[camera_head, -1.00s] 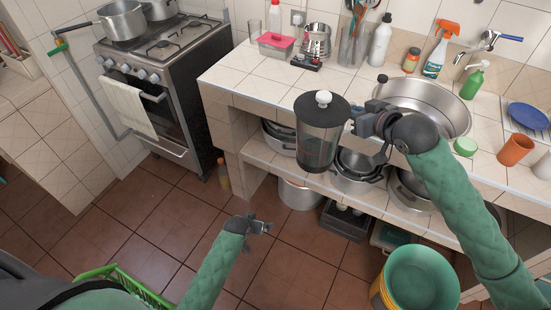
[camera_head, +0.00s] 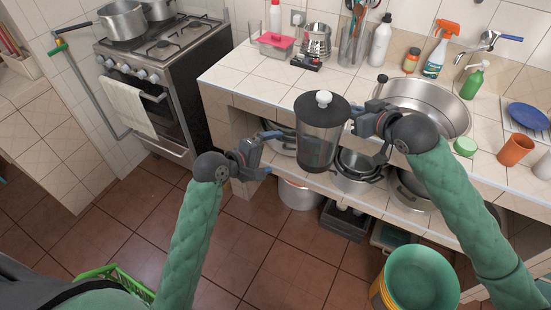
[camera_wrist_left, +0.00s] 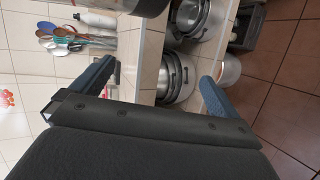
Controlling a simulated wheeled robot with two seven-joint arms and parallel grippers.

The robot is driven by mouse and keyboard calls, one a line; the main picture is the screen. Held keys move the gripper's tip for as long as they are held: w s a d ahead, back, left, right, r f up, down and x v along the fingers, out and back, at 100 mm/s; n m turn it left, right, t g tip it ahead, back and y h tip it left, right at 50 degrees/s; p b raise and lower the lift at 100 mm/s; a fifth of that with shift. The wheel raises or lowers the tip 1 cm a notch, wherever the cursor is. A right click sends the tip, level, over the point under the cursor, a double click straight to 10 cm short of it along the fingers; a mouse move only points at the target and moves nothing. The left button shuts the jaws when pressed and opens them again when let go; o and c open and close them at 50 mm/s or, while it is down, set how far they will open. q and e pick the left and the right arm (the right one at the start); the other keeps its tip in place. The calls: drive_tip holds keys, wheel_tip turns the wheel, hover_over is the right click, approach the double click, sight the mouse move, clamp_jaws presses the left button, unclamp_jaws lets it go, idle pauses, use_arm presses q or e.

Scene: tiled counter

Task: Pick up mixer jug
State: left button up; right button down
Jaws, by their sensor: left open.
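The mixer jug (camera_head: 318,140) is a clear dark-tinted container with a black lid and white knob. It is upright in the air in front of the counter edge. My right gripper (camera_head: 358,122) is at its right side and appears shut on its handle, which is mostly hidden. My left gripper (camera_head: 272,153) is open and empty, just left of the jug and apart from it, with its fingers pointing toward it. In the left wrist view, the bottom of the jug (camera_wrist_left: 125,5) shows at the top edge, beyond the open fingers (camera_wrist_left: 155,86).
The tiled counter (camera_head: 245,80) has a round sink (camera_head: 440,95) and a spray bottle (camera_head: 440,50). Pots (camera_head: 355,180) fill the shelf below. A stove (camera_head: 170,80) stands left. A green bucket (camera_head: 420,280) and green crate (camera_head: 125,285) stand in front. The middle floor is clear.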

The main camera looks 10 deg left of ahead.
sight(312, 156)
use_arm(q)
drive_tip(key=s+d+r+n+g+h, duration=0.25)
drive_tip(key=s+r+n, duration=0.4)
drive_tip(key=n, duration=0.75)
drive_tip(key=x, duration=1.2)
drive_tip(key=shift+d, duration=0.45)
